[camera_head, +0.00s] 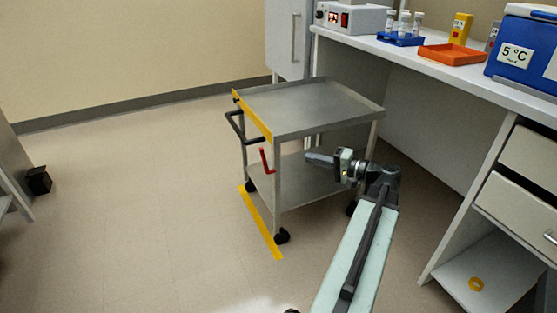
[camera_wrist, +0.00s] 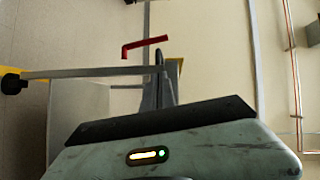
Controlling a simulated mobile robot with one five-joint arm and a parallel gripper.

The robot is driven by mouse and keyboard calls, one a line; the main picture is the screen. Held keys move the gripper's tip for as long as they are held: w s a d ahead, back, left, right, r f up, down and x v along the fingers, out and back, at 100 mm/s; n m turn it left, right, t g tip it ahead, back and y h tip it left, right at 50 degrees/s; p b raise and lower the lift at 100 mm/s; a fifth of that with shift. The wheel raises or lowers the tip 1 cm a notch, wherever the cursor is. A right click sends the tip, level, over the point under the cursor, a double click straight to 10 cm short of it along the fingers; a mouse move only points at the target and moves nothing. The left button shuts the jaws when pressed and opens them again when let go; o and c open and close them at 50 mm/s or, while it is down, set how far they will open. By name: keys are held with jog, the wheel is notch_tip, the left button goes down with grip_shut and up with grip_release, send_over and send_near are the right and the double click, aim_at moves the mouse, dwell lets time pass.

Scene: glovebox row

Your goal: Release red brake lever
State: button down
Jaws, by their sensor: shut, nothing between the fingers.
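The red brake lever (camera_head: 264,160) is a small bent bar at the left end of the steel cart (camera_head: 308,104), below the black push handle (camera_head: 236,124). It also shows in the wrist view as a red bent bar (camera_wrist: 145,45), just beyond my fingertips and a little to their left. My gripper (camera_head: 309,157) is shut and empty, in front of the cart and to the right of the lever. In the head view a gap shows between them. In the wrist view the shut fingers (camera_wrist: 160,62) point toward the lever's side, apart from it.
The cart stands on black casters beside a yellow floor strip (camera_head: 262,222). A white bench (camera_head: 440,75) at right carries a blue cooler (camera_head: 525,50), an orange tray (camera_head: 452,54) and a blue vial rack (camera_head: 400,39).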

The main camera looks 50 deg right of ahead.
jog(key=a+x, duration=0.1)
jog(key=x, duration=0.3)
jog(key=a+b+x, duration=0.1)
jog(key=x, duration=0.8)
jog(key=shift+s+a+f+b, duration=0.2)
jog(key=shift+s+a+b, duration=0.1)
jog(key=shift+a+b, duration=0.1)
